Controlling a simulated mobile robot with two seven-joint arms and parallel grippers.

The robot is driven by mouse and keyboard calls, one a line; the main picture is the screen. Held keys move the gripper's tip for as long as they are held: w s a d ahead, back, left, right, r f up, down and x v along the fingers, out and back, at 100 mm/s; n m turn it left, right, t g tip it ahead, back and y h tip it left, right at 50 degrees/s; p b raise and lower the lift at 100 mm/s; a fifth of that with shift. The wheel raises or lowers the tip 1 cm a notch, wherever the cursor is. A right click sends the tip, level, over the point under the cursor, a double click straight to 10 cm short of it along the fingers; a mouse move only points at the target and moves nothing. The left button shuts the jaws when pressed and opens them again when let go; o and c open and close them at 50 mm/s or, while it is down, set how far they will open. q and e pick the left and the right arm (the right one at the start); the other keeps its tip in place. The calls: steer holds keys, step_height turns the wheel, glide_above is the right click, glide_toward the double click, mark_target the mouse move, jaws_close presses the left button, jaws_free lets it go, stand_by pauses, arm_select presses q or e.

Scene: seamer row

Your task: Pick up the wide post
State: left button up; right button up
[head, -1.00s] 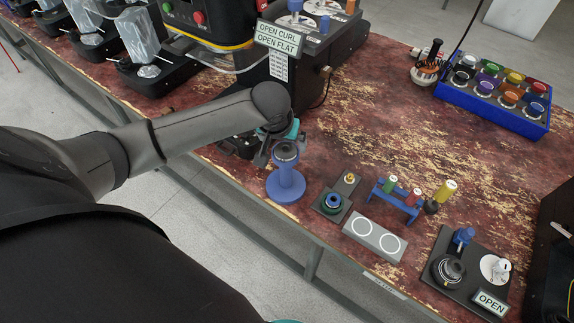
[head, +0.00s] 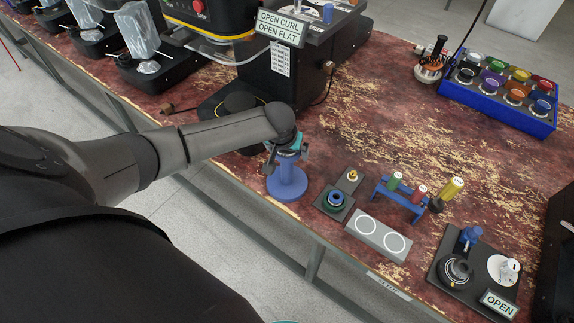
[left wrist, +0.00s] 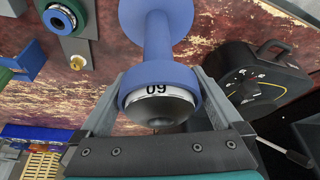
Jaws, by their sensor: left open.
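The likely wide post is a blue, spool-shaped post (head: 287,182) with a broad round foot. It stands upright near the front edge of the workbench. In the left wrist view the blue post (left wrist: 158,35) has a wide collar and a silver and dark top piece marked with digits. My left gripper (head: 286,150) is at its upper end in the head view and partly hides the top. In the left wrist view the open fingers (left wrist: 158,98) lie on either side of the collar; whether they touch it I cannot tell. My right gripper is not in view.
To the right are a small plate with a green-and-blue ring (head: 335,201), a grey block with two circles (head: 378,236), a blue rack (head: 400,201) with coloured pegs, and a dark fixture labelled OPEN (head: 465,270). A black machine (head: 285,75) stands behind. The bench's middle is clear.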

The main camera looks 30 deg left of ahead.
arm_select(q)
jaws_close()
stand_by(0.8)
